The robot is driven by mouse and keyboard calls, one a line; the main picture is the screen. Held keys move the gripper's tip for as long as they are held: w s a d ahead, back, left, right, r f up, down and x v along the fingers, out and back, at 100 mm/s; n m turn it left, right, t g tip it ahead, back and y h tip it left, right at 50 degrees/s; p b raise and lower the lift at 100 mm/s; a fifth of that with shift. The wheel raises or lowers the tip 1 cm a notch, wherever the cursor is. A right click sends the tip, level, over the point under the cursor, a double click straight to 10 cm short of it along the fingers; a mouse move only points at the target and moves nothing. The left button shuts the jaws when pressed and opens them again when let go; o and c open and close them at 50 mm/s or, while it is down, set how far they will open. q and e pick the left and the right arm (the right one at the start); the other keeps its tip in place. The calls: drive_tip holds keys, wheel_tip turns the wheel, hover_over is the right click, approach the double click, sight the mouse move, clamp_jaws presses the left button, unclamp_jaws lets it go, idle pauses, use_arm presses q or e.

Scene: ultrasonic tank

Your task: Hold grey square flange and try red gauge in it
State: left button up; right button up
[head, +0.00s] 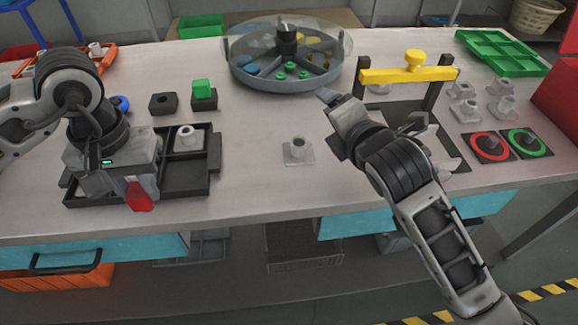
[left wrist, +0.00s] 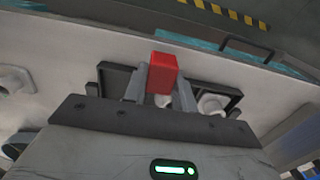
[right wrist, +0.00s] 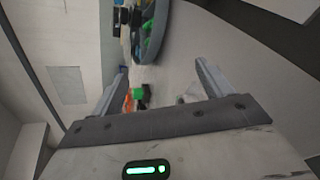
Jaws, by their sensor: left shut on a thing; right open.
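My left gripper (head: 132,182) is shut on the red gauge (head: 139,195), which hangs over the front of the black tray (head: 214,170). In the left wrist view the red gauge (left wrist: 163,74) stands between the two fingers. A grey square flange (head: 298,152) with a round raised hub lies alone on the middle of the table, apart from both grippers. Another pale flange (head: 188,140) sits in the black tray. My right gripper (head: 328,98) is open and empty above the table, behind and right of the lone flange. Its spread fingers show in the right wrist view (right wrist: 160,78).
A round, clear-covered tank (head: 288,80) stands at the back. A black frame with a yellow bar (head: 408,75) stands right, beside several pale flanges (head: 462,90) and red (head: 490,147) and green (head: 527,142) ring pads. Black blocks (head: 163,103) stand back left. Table is clear around the lone flange.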

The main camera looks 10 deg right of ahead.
sight(298, 142)
drive_tip(key=s+a+f+n, duration=0.1)
drive_tip(key=s+a+n, duration=0.1)
drive_tip(key=n, duration=0.1)
drive_tip(key=s+a+f+n+h, duration=0.1)
drive_tip(key=s+a+n, duration=0.1)
drive_tip(key=s+n, duration=0.1)
drive_tip(key=s+a+f+n, duration=0.1)
drive_tip(key=s+a+n, duration=0.1)
drive_tip(key=s+n, duration=0.1)
drive_tip(key=shift+a+f+n+h, duration=0.15)
drive_tip(key=shift+a+n+h, duration=0.25)
drive_tip(key=shift+n, duration=0.4)
drive_tip(key=x, duration=1.1)
drive_tip(key=shift+w+f, duration=0.25)
drive_tip(key=shift+f, duration=0.1)
drive_tip(key=c, duration=1.1)
drive_tip(key=shift+o, duration=0.2)
